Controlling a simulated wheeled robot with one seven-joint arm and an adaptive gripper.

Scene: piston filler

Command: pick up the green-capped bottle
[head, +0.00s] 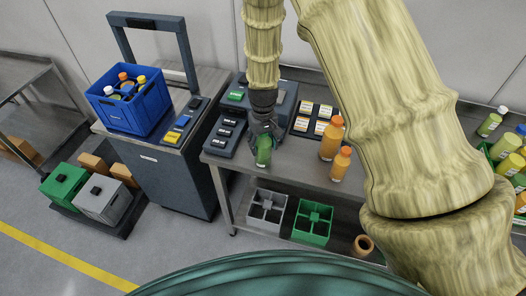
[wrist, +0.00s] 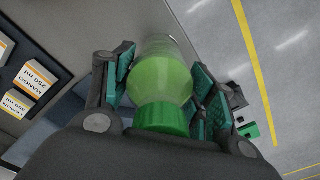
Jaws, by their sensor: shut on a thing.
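The green-capped bottle (wrist: 160,80) fills the middle of the wrist view, with its green cap (wrist: 161,117) nearest the camera and a pale green body. My gripper (wrist: 160,84) is shut on it, with teal finger pads on both sides of the bottle. In the head view the green bottle (head: 264,152) hangs below my gripper (head: 263,136) at the front edge of the steel table (head: 290,170). The gripper hides its upper part. I cannot tell whether its base touches the table.
Two orange bottles (head: 331,137) stand right of my gripper. Label boxes (head: 312,118) lie behind. A blue crate (head: 130,103) with several bottles stands on the left machine. A grey crate (head: 267,207) and a green crate (head: 312,220) sit on the lower shelf.

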